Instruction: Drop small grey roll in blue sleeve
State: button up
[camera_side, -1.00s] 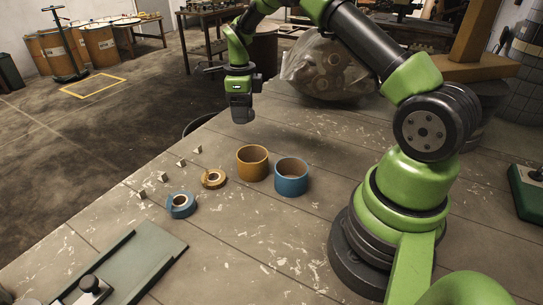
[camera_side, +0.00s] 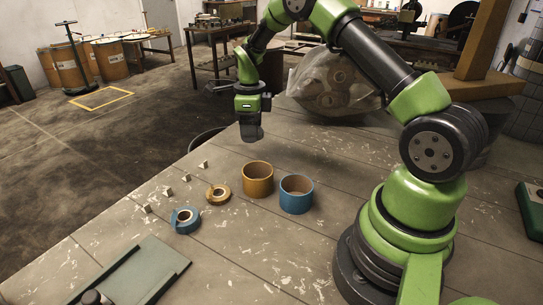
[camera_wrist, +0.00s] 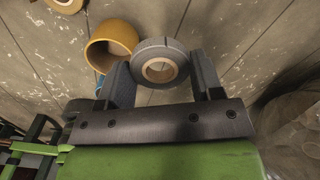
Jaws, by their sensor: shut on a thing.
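My gripper (camera_side: 250,132) hangs above the table's far left edge, left of and behind the sleeves. In the wrist view its fingers stand either side of the small grey roll (camera_wrist: 160,45), with the pale core facing the camera, and are shut on it. The blue sleeve (camera_side: 296,198) stands upright on the table, its open top up, right of the yellow sleeve (camera_side: 257,183). In the wrist view the blue sleeve is mostly hidden behind the yellow sleeve (camera_wrist: 110,30) and a finger. The grey roll is clear of both sleeves.
A yellow tape roll (camera_side: 218,194) and a blue tape roll (camera_side: 185,221) lie flat left of the sleeves. Several small pale blocks (camera_side: 168,191) line the left side. A clear bag of rolls (camera_side: 335,85) sits behind. A grey-green plate (camera_side: 150,268) lies in front.

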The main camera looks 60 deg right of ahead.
jog(key=s+a, duration=0.3)
jog(key=s, duration=0.5)
jog(key=s+a, duration=0.3)
jog(key=s, duration=0.4)
jog(key=shift+s+d+f, duration=0.15)
jog(key=shift+f, duration=1.7)
jog(key=shift+f, duration=0.1)
jog(key=o, duration=1.2)
jog(key=shift+r, duration=3)
